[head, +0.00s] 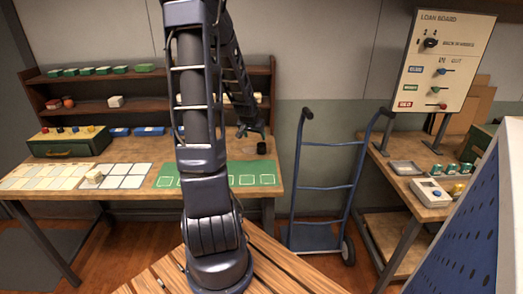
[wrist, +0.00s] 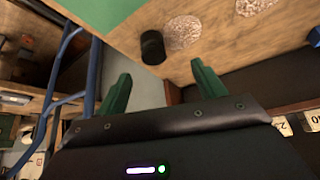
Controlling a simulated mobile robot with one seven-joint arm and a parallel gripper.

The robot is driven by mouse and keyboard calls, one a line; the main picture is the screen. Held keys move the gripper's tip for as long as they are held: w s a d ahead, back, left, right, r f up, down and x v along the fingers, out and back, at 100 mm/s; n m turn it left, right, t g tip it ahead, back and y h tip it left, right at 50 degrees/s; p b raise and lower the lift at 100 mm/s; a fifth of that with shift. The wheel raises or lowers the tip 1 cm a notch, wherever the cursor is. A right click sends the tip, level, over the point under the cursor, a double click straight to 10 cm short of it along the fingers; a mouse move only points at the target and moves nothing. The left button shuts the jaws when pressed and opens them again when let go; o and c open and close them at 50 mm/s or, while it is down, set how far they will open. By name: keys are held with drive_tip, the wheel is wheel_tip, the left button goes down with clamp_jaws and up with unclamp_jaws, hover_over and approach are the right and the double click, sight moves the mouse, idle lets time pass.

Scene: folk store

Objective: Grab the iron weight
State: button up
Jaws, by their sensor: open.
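The iron weight looks to be the small dark cylinder (wrist: 152,47) on the wooden bench in the wrist view, near the bench edge and beside a green mat. It also shows in the head view as a small dark block (head: 261,148) at the bench's right end. My gripper (wrist: 160,72) is open, its two green fingers spread apart and nothing between them. The weight lies just beyond the fingertips, apart from them. In the head view my gripper (head: 250,131) hangs just above and left of the weight, small and partly blurred.
A green mat (head: 268,170) with white outlines covers the bench's right part. Two pale speckled patches (wrist: 182,31) lie near the weight. A shelf (head: 105,88) stands behind the bench. A blue hand truck (head: 325,185) stands right of it, and a side table (head: 400,180) farther right.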

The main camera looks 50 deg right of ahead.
sight(260, 146)
drive_tip(key=shift+s+d+f, duration=0.1)
drive_tip(key=shift+d+f, duration=0.55)
drive_tip(key=shift+f, duration=0.25)
drive_tip(key=shift+d+f, duration=0.65)
drive_tip(key=shift+f, duration=0.25)
drive_tip(key=shift+s+d+f, duration=0.1)
drive_tip(key=shift+d+f, duration=0.55)
drive_tip(key=shift+f, duration=0.25)
drive_tip(key=shift+x, duration=2.9)
drive_tip(key=shift+w+a, duration=0.15)
clamp_jaws()
